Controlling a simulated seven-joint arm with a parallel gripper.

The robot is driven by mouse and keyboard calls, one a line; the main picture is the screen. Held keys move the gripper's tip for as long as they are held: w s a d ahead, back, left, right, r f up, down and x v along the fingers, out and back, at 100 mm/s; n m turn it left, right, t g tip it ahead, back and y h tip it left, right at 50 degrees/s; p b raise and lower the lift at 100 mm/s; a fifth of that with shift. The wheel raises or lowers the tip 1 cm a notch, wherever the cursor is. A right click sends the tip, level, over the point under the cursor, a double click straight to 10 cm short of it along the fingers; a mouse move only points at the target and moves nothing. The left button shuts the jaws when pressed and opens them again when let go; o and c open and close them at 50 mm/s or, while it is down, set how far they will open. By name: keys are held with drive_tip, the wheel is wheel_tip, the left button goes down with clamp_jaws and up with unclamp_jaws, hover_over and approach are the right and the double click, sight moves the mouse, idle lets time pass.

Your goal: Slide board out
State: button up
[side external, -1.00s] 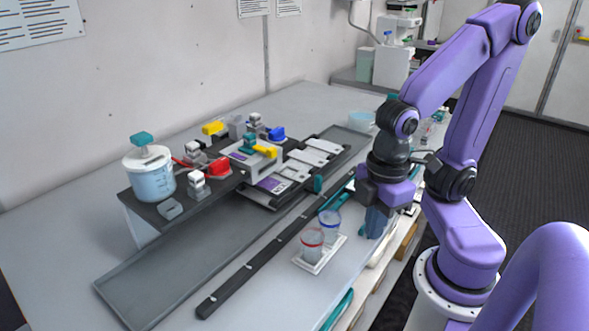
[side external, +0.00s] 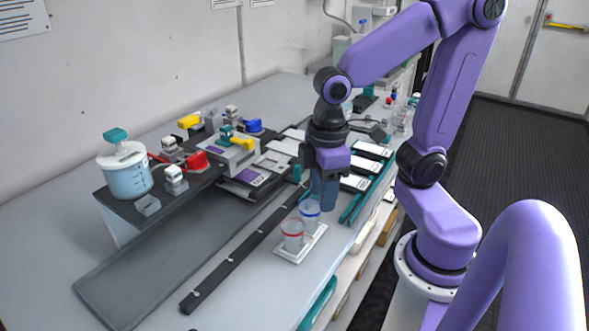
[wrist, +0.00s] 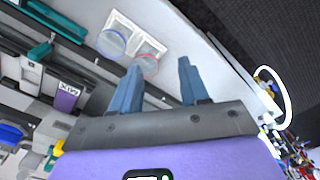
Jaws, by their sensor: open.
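The board is most likely the dark sliding plate (side external: 236,192) with a purple label, low at the front of the foam proportioner unit (side external: 225,155). A small teal upright piece (side external: 297,173) stands near its right end. In the wrist view the purple label (wrist: 66,97) and a teal piece (wrist: 40,50) show at left. My gripper (side external: 324,206) points down above the table front, right of the board and just behind the blue-rimmed cup. In the wrist view my gripper (wrist: 157,78) has its two blue fingers apart with nothing between them.
A white tray (side external: 290,254) holds a blue-rimmed cup (side external: 310,212) and a red-rimmed cup (side external: 292,236) close to my gripper. A long black rail (side external: 235,264) runs along the table. A lidded container (side external: 126,178) stands at left. The grey plate (side external: 150,265) is bare.

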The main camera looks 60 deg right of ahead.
drive_tip(key=w+d+r+m, duration=0.3)
drive_tip(key=w+d+m, duration=0.25)
drive_tip(key=w, duration=0.55)
wheel_tip(320, 180, up, 3)
drive_tip(key=m, duration=0.4)
hover_over(298, 166)
wheel_tip(298, 166, down, 18)
drive_tip(key=shift+a+r, duration=0.1)
drive_tip(key=shift+r, duration=0.05)
clamp_jaws()
